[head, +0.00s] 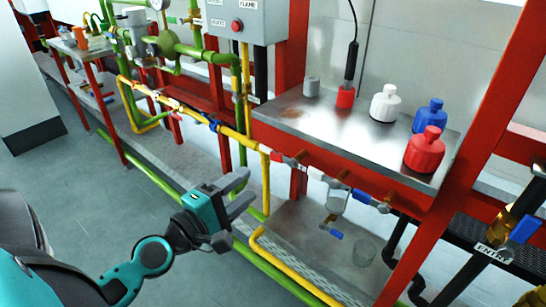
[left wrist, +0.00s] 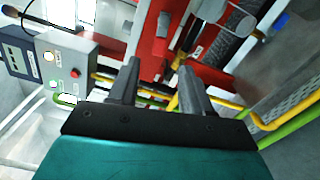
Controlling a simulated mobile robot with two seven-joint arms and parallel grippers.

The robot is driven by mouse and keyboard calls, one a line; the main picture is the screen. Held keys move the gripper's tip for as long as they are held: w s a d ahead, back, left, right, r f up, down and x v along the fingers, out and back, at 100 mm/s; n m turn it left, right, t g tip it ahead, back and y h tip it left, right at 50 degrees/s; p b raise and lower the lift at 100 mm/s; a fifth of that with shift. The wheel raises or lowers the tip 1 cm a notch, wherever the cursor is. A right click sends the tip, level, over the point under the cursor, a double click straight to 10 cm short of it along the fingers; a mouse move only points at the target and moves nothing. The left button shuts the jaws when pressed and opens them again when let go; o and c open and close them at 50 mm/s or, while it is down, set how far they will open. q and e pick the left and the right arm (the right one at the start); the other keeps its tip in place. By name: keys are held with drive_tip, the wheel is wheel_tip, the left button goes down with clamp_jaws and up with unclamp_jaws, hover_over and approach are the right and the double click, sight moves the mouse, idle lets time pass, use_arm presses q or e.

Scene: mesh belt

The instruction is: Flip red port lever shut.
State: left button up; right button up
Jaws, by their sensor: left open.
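The red port lever (head: 277,156) is a small red handle on a metal valve at the left end of the row along the red bench front. Its exact angle is too small to tell. My left gripper (head: 246,188) is open and empty, with its two grey fingers apart, lower left of the red lever and not touching it. In the left wrist view my two fingers (left wrist: 158,78) stand apart, with red framework and yellow pipe beyond them. My right gripper is not in view.
A white lever (head: 316,174) and a blue lever (head: 362,197) sit further right. Red (head: 425,152), blue (head: 429,114) and white (head: 385,103) bottles stand on the steel bench top (head: 300,115). Yellow pipes (head: 265,185) run close by my gripper. A control box (head: 250,18) hangs above.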

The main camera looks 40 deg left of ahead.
sight(279, 159)
use_arm(q)
drive_tip(key=w+p, duration=0.1)
drive_tip(key=w, duration=0.2)
drive_tip(key=w+p, duration=0.1)
drive_tip(key=w, duration=0.4)
drive_tip(key=shift+w+d+p, duration=0.3)
drive_tip(key=shift+w+p, duration=0.05)
drive_tip(key=shift+p, duration=0.05)
drive_tip(key=shift+w+d, duration=0.1)
drive_tip(key=shift+w, duration=0.55)
clamp_jaws()
